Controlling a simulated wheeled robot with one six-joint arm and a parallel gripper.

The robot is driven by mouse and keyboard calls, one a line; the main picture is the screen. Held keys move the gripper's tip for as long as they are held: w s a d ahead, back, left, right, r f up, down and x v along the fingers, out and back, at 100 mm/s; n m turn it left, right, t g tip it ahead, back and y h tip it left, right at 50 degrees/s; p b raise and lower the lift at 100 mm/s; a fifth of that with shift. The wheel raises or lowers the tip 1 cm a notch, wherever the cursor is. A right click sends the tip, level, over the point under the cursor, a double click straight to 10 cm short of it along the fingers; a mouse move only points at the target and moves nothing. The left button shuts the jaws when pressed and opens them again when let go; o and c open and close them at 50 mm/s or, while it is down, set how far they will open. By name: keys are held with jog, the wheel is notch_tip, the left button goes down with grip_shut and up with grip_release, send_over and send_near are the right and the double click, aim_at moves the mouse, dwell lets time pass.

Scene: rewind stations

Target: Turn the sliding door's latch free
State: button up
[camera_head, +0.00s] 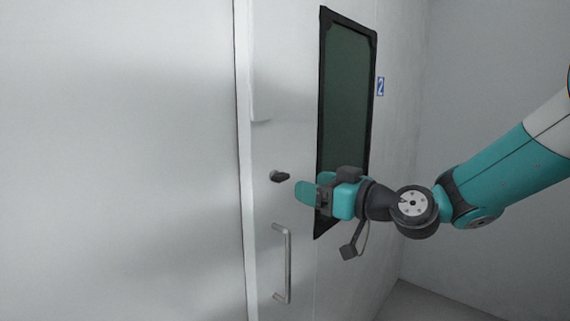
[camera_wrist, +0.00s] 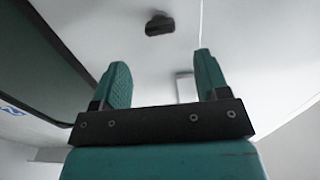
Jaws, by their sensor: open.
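The sliding door (camera_head: 285,120) is white, with a dark framed window (camera_head: 347,95). Its latch (camera_head: 279,176) is a small dark knob above the handle, near the door's left edge. The latch also shows at the top of the wrist view (camera_wrist: 159,24), beyond the fingertips. My gripper (camera_head: 305,193) is just right of the latch in the head view, apart from it. In the wrist view my gripper (camera_wrist: 160,75) has its two teal fingers spread with nothing between them.
A vertical metal bar handle (camera_head: 288,265) is on the door below the latch; part of it shows between the fingers in the wrist view (camera_wrist: 186,87). A blue sign (camera_head: 380,86) is right of the window. White wall (camera_head: 120,160) fills the left.

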aim_at(285, 178)
jog(key=p+x, duration=0.1)
jog(key=x, duration=0.2)
jog(key=p+x, duration=0.2)
jog(key=x, duration=0.1)
jog(key=shift+w+a+r, duration=0.15)
jog(key=shift+a+r, duration=0.05)
jog(key=shift+a, duration=0.1)
jog(key=shift+w+a+f+p, duration=0.2)
jog(key=shift+w+a+p, duration=0.15)
jog(key=shift+w+a, duration=0.2)
jog(key=shift+c, duration=0.5)
jog(key=c, duration=0.8)
